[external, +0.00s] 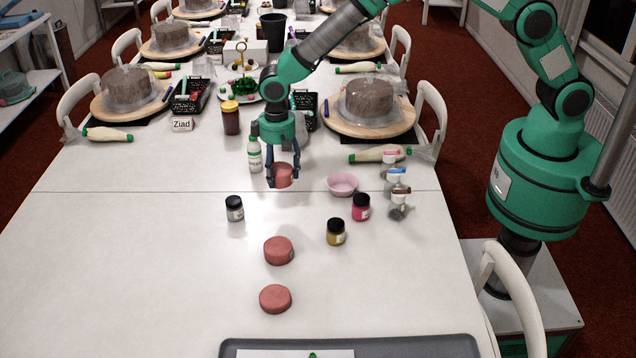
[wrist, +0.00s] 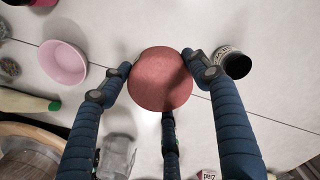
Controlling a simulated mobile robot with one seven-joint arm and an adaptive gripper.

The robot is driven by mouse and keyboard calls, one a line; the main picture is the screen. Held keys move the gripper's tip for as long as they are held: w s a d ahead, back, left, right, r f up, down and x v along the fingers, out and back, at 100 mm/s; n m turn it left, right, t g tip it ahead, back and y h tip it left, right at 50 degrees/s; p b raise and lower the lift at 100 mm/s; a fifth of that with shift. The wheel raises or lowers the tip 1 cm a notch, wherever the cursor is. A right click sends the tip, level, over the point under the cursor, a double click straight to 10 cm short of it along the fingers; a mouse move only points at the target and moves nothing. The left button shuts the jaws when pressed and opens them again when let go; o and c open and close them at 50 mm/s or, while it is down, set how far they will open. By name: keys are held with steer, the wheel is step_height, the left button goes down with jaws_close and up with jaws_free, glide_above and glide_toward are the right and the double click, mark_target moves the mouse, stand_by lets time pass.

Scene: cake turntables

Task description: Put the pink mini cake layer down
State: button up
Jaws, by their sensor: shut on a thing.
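My gripper (external: 283,178) is shut on a pink mini cake layer (external: 283,173), held between its fingers near the white bottle. In the wrist view the held layer (wrist: 160,79) sits between the dark blue fingers. I cannot tell for sure whether its underside touches the table. Two more pink layers lie apart on the table nearer the camera: one in the middle (external: 278,250) and one closer to the front (external: 275,298).
A pink bowl (external: 342,184) stands right of my gripper, a white bottle (external: 254,155) close on its left. Small jars stand around: grey (external: 235,209), pink (external: 361,207), gold (external: 336,232). A grey tray (external: 450,345) lies at the front edge. The front left table is clear.

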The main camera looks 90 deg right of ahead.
steer(key=shift+f, duration=0.2)
steer(key=b, duration=0.1)
glide_above(282, 208)
steer(key=shift+f, duration=3.05)
steer(key=shift+f+b, duration=0.35)
steer(key=shift+f, duration=1.55)
steer(key=shift+f, duration=0.1)
steer(key=o, duration=1.2)
steer(key=shift+c, duration=0.2)
step_height(282, 208, up, 12)
steer(key=shift+r+p, duration=0.15)
steer(key=shift+p, duration=0.9)
